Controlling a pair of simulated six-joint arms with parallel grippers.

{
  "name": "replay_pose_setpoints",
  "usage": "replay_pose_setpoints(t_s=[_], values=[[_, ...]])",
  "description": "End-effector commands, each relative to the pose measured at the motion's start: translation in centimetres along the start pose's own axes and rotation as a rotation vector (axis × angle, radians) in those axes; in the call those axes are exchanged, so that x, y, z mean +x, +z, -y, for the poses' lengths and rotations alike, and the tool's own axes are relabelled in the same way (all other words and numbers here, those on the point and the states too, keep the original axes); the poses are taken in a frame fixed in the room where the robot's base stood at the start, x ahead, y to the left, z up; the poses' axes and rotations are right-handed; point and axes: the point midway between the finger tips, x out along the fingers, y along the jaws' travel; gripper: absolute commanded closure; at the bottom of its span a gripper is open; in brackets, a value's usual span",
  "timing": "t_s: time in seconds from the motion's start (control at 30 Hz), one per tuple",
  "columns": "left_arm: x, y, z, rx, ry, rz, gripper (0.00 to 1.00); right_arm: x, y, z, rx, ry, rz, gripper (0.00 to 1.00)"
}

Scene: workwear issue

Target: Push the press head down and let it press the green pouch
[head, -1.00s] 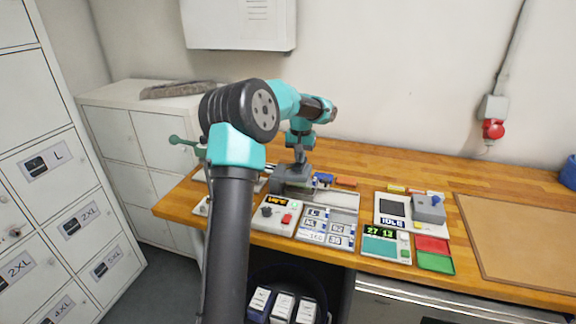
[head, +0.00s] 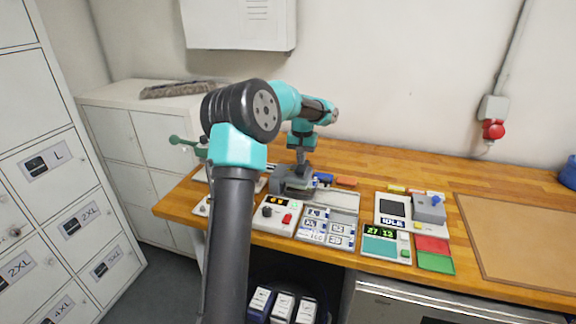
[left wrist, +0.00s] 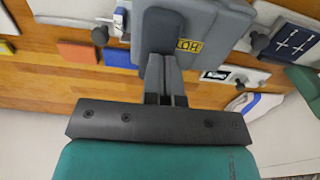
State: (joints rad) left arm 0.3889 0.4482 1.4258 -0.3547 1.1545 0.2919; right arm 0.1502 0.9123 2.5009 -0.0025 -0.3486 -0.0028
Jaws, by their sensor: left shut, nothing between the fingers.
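The grey press head (left wrist: 210,25), with a yellow HOT label, fills the top middle of the left wrist view. In the head view the grey press (head: 290,188) stands at the back left of the bench, partly behind my arm. My left gripper (left wrist: 160,45) is shut and empty, its fingertips over the press head; it also shows above the press in the head view (head: 300,166). They look touching, but I cannot be sure. I cannot make out the green pouch in either view. My right gripper is not in view.
A control box (head: 275,213) with a lit display and red button sits in front of the press. A labelled tray (head: 327,228), a scale-like device (head: 380,243), and red and green trays (head: 436,263) lie to the right. A brown mat (head: 520,235) is clear.

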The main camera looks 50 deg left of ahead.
Motion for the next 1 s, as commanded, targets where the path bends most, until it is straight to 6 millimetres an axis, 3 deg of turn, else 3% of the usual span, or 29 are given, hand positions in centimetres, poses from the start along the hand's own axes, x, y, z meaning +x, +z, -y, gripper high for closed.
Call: replay_pose_setpoints(t_s=[1.0], values=[[-5.6,0.0,0.0,0.001,0.0,-0.001,1.0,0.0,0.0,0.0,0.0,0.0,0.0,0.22]])
